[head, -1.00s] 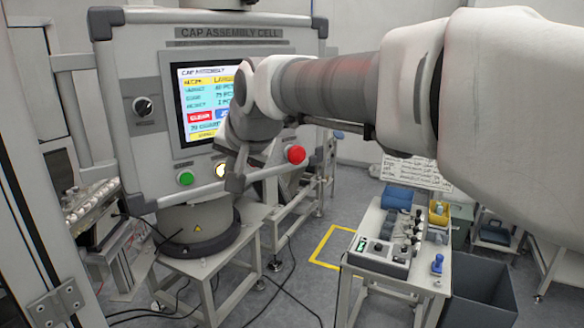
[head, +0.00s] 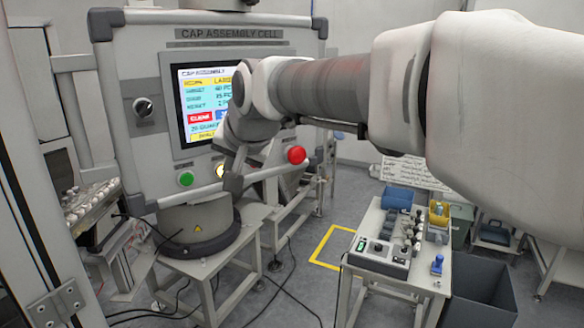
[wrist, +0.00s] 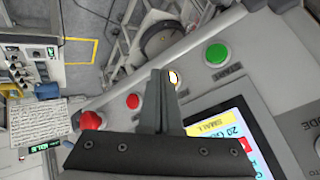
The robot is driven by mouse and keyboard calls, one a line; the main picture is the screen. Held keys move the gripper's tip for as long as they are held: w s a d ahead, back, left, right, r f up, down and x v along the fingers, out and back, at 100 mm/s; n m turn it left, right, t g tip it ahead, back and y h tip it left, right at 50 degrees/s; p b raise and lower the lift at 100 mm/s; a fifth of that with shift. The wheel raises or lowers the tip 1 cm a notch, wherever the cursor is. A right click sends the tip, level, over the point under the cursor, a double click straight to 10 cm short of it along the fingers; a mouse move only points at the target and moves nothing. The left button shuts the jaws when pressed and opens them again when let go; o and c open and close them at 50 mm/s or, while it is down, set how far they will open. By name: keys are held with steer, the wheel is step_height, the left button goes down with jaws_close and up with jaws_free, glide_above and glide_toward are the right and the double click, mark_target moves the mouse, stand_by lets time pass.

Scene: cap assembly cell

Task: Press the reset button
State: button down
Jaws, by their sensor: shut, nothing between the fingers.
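The control panel (head: 130,60) carries a row of buttons below its screen (head: 200,75). A green button (head: 186,179) is at the left, and a lit pale-yellow button (head: 219,171) is to its right. A smaller red button (wrist: 133,101) shows in the wrist view and is hidden by my arm in the head view. The labels are too small to read, so I cannot tell which is reset. My gripper (head: 234,183) is shut and empty in front of the panel. In the wrist view its fingertips (wrist: 160,72) are beside the lit button, partly covering it; contact is unclear.
A large red mushroom button (head: 295,155) sits at the panel's right end. A pale rail (head: 275,171) runs along the panel's lower edge. A small table (head: 360,285) with a control box stands at the right, beside a dark bin (head: 485,290).

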steer(key=shift+w+a, duration=0.1)
steer(key=shift+w, duration=0.05)
stand_by(0.4)
steer(key=shift+s+d+b, duration=0.3)
steer(key=shift+s, duration=0.05)
stand_by(0.3)
steer(key=s+d+b, duration=0.1)
steer(key=s+d, duration=0.1)
steer(key=s+d+b, duration=0.1)
steer(key=s+d, duration=0.1)
steer(key=shift+s+b, duration=0.25)
steer(key=shift+b, duration=0.05)
stand_by(0.7)
